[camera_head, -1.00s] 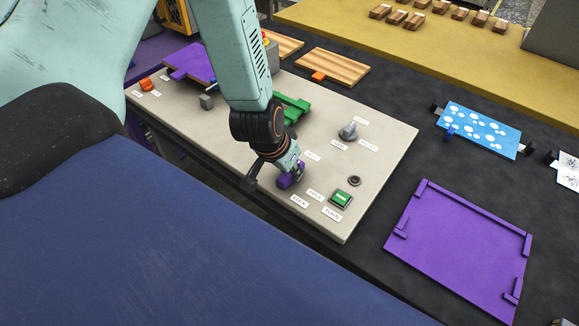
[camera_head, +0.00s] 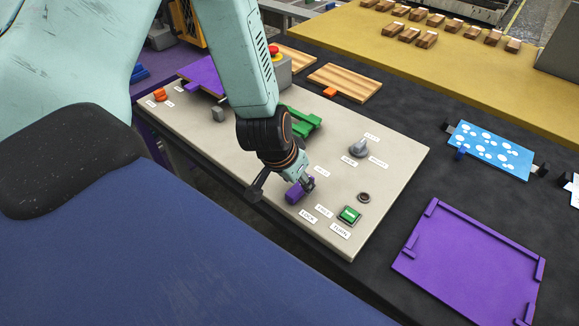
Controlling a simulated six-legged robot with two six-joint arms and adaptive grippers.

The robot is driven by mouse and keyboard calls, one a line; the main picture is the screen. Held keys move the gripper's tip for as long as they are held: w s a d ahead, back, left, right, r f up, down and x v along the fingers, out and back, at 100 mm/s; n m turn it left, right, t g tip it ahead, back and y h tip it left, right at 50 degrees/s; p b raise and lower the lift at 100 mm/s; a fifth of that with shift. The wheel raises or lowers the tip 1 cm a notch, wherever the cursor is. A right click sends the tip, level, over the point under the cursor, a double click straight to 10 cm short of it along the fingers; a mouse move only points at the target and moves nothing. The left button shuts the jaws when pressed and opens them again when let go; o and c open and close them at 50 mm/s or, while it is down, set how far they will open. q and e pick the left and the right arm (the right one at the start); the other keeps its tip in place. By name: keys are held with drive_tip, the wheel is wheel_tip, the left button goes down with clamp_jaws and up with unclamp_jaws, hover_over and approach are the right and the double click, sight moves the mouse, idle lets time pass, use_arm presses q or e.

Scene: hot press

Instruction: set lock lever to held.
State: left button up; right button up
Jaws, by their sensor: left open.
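A purple lever handle (camera_head: 294,193), which I take for the lock lever, sits near the front edge of the beige control panel (camera_head: 240,160). A label (camera_head: 308,216) that seems to read LOCK lies just in front of it; another small label (camera_head: 322,172) lies behind it, too small to read surely. My left gripper (camera_head: 302,186) reaches down from above, open, with its fingers right at the handle. One finger shows beside the handle's right side; I cannot tell whether it touches. The lever's base is partly hidden by the gripper. My right gripper is out of view.
A green button (camera_head: 349,215), a dark round socket (camera_head: 363,197) and a grey knob (camera_head: 359,148) are right of the lever. A green part (camera_head: 303,122) stands behind my wrist. A purple tray (camera_head: 470,265) lies to the right on the dark table.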

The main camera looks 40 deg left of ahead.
use_arm(q)
drive_tip(key=v, duration=1)
drive_tip(key=shift+f, duration=0.15)
drive_tip(key=shift+s, duration=0.1)
drive_tip(key=s+f+g+y+b, duration=0.1)
drive_tip(key=s+f+b, duration=0.3)
drive_tip(key=f, duration=0.7)
drive_tip(key=s+f+g+y+b, duration=0.1)
drive_tip(key=s+f+b, duration=0.35)
drive_tip(key=f, duration=0.65)
drive_tip(key=s+d+f+n+g+h+b, duration=0.1)
drive_tip(key=s+d+f+b, duration=0.3)
drive_tip(key=s+f, duration=0.7)
drive_tip(key=shift+s+f+g+h+b, duration=0.4)
drive_tip(key=shift+f+g, duration=0.2)
drive_tip(key=shift+g, duration=0.1)
